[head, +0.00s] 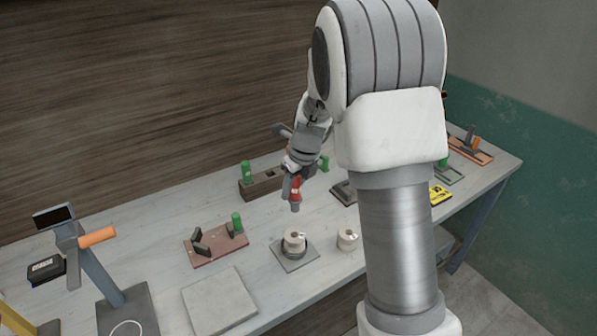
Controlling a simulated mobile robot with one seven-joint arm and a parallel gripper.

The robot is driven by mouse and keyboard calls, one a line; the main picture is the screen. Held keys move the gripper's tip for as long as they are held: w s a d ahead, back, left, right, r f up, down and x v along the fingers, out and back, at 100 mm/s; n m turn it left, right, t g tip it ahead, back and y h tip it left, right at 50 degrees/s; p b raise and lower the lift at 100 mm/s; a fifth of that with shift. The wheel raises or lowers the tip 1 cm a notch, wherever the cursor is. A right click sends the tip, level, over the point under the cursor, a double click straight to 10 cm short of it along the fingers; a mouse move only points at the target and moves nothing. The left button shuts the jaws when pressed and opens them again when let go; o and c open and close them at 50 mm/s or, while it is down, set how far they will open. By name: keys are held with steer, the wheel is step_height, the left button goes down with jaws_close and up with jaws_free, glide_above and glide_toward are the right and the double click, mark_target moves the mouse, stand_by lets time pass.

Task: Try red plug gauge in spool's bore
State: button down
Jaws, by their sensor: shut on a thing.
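The red plug gauge (296,187) hangs from my gripper (290,172), its grey end pointing down. My gripper is shut on it, though the fingers are small and partly hidden. A cream spool (295,238) sits on a grey square plate (288,262), with a dark ring around its lower part. The gauge is above this spool and apart from it. A second cream, spool-like piece (347,239) stands to the right on the bench. The bores are too small to make out clearly.
A dark block (259,186) with a green-handled piece stands behind. A reddish-brown fixture (215,246) and a pale slab (219,301) lie to the left. A stand with an orange handle (97,237) is farther left. My arm hides part of the bench at right.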

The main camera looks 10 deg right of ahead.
mark_target(291, 202)
steer(key=shift+s+a+f, duration=0.1)
steer(key=shift+s+a, duration=0.15)
steer(key=shift+s, duration=0.3)
steer(key=shift+s+a, duration=0.2)
steer(key=shift+s, duration=0.35)
step_height(291, 202, down, 6)
steer(key=b, duration=0.5)
steer(key=shift+b, duration=0.3)
steer(key=shift+p, duration=0.8)
stand_by(0.3)
steer(key=shift+f+b, duration=0.3)
steer(key=shift+f, duration=0.2)
stand_by(0.8)
steer(key=shift+s+f, duration=0.15)
steer(key=shift+f, duration=0.1)
stand_by(0.9)
steer(key=shift+r, duration=0.1)
steer(key=shift+w+r+p, duration=0.2)
steer(key=shift+r+p, duration=2.4)
steer(key=shift+p, duration=0.1)
